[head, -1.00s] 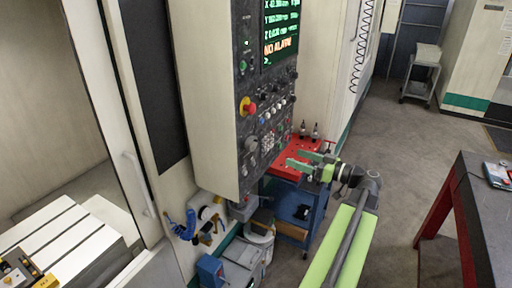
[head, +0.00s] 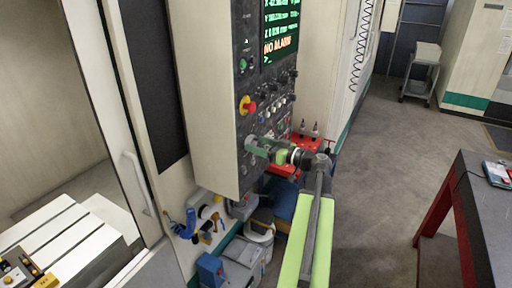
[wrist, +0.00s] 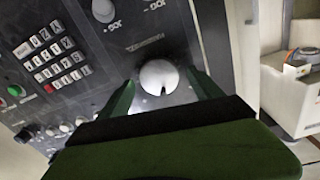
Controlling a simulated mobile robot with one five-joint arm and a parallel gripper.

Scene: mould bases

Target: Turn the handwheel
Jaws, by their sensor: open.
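The handwheel (wrist: 158,77) looks like a pale round knob with a small dark mark at its lower edge. It sits on the dark control panel of the machine and shows in the middle of the wrist view. My gripper (wrist: 163,90) is open, with one green finger on each side of the knob. I cannot tell whether the fingers touch it. In the head view my gripper (head: 254,149) is up against the lower part of the control panel (head: 244,95), and its fingers hide most of the knob.
A red emergency stop button (head: 249,106) and several small knobs sit above my gripper. A red-topped cart (head: 312,143) stands behind my gripper. A dark table (head: 480,200) is at the right, with open floor between.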

